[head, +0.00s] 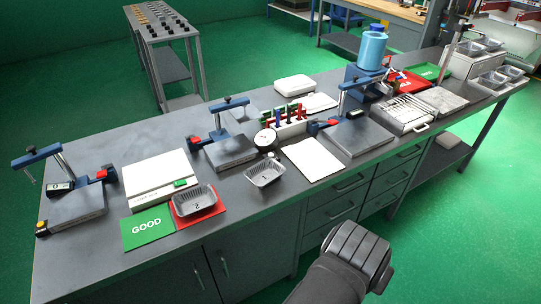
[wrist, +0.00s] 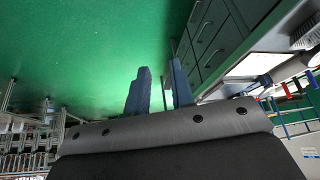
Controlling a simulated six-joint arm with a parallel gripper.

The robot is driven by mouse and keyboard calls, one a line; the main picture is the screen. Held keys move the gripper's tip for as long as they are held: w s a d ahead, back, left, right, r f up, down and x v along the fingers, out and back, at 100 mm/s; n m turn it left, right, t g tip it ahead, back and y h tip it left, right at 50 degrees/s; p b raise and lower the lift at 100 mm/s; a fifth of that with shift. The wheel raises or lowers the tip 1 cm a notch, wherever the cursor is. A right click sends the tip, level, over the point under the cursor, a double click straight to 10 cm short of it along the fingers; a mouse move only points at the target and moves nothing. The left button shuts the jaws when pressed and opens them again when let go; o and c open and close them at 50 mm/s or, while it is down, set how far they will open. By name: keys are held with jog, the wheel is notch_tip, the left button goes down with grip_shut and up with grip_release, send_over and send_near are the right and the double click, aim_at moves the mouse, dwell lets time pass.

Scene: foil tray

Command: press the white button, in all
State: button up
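I cannot make out a clearly white button in either view. A white flat box (head: 152,172) on the bench in the head view carries a green button (head: 180,183) at its front right corner. A foil tray (head: 195,207) rests on a red card (head: 220,208) in front of that box. Another foil tray (head: 265,174) stands to its right on the bare bench. My gripper shows in the wrist view (wrist: 160,72) with two blue-grey fingers apart and nothing between them. In the head view my dark wrist is in front of the bench's front edge; its fingers are hidden.
A green GOOD card (head: 147,227) lies left of the red card. Several clamp stands with grey plates stand on the bench (head: 130,262), one plate (head: 76,207) at the far left. A round dial (head: 265,139) and a white sheet (head: 313,160) are near the middle. The floor in front is clear.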

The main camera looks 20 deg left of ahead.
grip_shut()
dwell(1.1)
